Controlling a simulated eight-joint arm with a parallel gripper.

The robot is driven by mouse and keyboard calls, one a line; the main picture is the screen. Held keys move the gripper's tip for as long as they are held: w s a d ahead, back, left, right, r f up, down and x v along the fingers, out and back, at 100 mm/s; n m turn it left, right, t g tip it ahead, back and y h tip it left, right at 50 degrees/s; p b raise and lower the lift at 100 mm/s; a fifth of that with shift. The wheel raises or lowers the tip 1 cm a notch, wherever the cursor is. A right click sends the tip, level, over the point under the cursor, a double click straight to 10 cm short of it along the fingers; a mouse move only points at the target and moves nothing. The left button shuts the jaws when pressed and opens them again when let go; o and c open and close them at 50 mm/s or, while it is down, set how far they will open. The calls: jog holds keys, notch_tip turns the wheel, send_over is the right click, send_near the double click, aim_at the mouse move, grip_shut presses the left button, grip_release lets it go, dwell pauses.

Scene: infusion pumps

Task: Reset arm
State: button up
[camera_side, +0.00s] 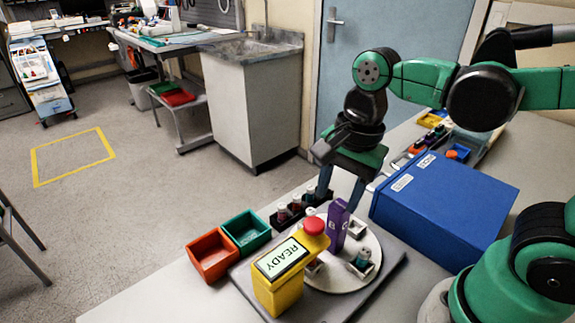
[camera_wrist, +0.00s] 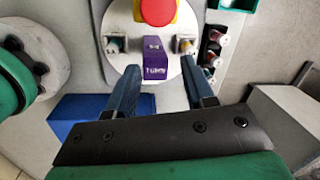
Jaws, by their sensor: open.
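My gripper (camera_side: 338,200) hangs above the work station, fingers pointing down. In the wrist view my gripper (camera_wrist: 160,65) has its two blue fingers wide apart, with nothing between them. A purple block (camera_side: 338,226) stands upright on a white round plate (camera_side: 335,282), below and close to the fingers. In the wrist view the purple block (camera_wrist: 155,58) shows beyond the gap between the fingers. A yellow unit (camera_side: 277,290) at the front has a red button (camera_side: 313,226) beside it and a screen (camera_side: 281,259) reading READY. Small vials sit in white holders (camera_side: 362,262) on the plate.
A large blue box (camera_side: 443,205) stands right of the station. A dark rack of vials (camera_side: 296,209) lies behind the plate. An orange bin (camera_side: 212,255) and a green bin (camera_side: 246,231) stand at the left. Bare table shows at the front left.

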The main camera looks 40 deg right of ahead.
jog(key=shift+a+r+n+t+y, duration=0.15)
jog(key=shift+n+t, duration=0.1)
jog(key=shift+n, duration=0.3)
jog(key=shift+a+r+n+t+y, duration=0.15)
jog(key=shift+n+t, duration=0.1)
jog(key=shift+n, duration=0.3)
jog(key=shift+w+n+t, duration=0.1)
jog(key=shift+n+t, duration=0.3)
jog(key=shift+n, duration=0.5)
jog(key=w+d+n+t, duration=0.1)
jog(key=n, duration=0.2)
jog(key=w+d+n+t+h, duration=0.1)
jog(key=d+n+t, duration=0.1)
jog(key=n, duration=0.2)
jog(key=w+d+n+t, duration=0.1)
jog(key=n, duration=0.3)
jog(key=shift+d+h, duration=0.3)
jog(key=shift+d, duration=0.1)
